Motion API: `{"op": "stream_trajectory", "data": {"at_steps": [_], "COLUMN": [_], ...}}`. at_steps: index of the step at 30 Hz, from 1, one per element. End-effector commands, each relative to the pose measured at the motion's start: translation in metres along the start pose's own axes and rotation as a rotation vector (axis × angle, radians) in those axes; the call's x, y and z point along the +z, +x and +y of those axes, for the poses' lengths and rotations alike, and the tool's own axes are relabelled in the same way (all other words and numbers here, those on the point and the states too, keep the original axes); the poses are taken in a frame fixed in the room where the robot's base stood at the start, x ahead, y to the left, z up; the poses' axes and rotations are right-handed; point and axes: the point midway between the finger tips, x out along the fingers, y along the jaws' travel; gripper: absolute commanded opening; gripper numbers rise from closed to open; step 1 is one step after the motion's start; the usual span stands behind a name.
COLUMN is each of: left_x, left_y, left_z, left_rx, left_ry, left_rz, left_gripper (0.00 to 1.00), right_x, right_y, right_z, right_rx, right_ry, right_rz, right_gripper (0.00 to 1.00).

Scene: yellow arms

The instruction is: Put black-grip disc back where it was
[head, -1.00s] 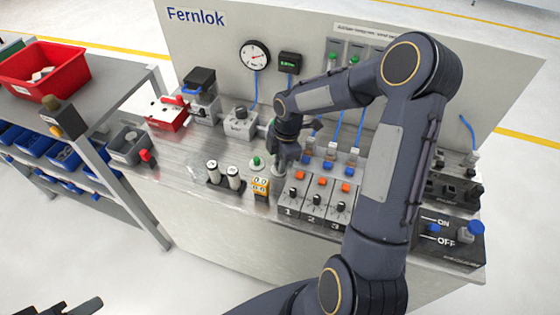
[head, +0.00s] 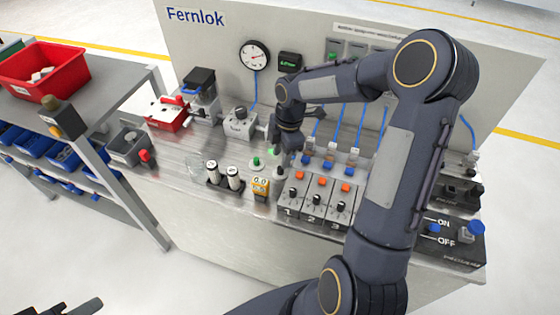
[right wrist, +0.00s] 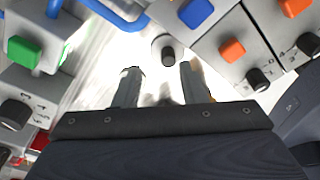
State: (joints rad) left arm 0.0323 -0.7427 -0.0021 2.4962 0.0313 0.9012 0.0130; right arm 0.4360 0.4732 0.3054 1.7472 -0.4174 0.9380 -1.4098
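The black-grip disc (head: 279,172) stands upright on the metal bench, left of the numbered grey modules. In the right wrist view the disc (right wrist: 165,52) shows its pale base and black knob just beyond my fingertips, apart from them. My right gripper (head: 290,150) is above and slightly behind it. Its two fingers (right wrist: 160,80) are spread with nothing between them. A green-grip piece (head: 256,162) stands just left of the disc. My left gripper (head: 68,309) is only partly in view at the bottom left corner, and its opening is unclear.
Grey modules (head: 314,206) with orange buttons and black knobs stand close on the right. Blue hoses rise behind. A red bin (head: 45,72) is on the left shelf.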

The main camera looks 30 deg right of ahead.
Motion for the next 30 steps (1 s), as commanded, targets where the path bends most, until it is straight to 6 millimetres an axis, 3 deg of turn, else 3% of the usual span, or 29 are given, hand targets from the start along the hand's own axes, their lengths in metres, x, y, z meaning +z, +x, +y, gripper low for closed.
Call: {"op": "stream_trajectory", "data": {"at_steps": [6, 14, 17, 20, 24, 30], "left_x": [0.001, 0.002, 0.002, 0.002, 0.002, 0.002], "left_y": [0.003, 0.003, 0.003, 0.003, 0.003, 0.003], "left_z": [-0.001, -0.001, -0.001, -0.001, -0.001, -0.001], "left_rx": [0.000, 0.000, 0.000, 0.000, 0.000, 0.000], "left_ry": [0.000, 0.000, 0.000, 0.000, 0.000, 0.000], "left_rz": [0.000, 0.000, 0.000, 0.000, 0.000, 0.000], "left_gripper": [0.36, 0.36, 0.36, 0.36, 0.36, 0.36], "right_x": [0.000, 0.000, -0.005, -0.015, -0.035, -0.061], "right_y": [-0.049, -0.081, -0.092, -0.112, -0.136, -0.136], "right_z": [0.001, 0.000, -0.009, -0.035, -0.096, -0.178], "right_rx": [0.007, 0.004, 0.020, 0.068, 0.167, 0.238], "right_ry": [0.000, 0.003, 0.056, 0.212, 0.588, 1.152], "right_rz": [-0.002, 0.000, -0.004, -0.003, 0.063, 0.298], "right_gripper": [0.38, 0.38, 0.38, 0.38, 0.38, 0.38]}}
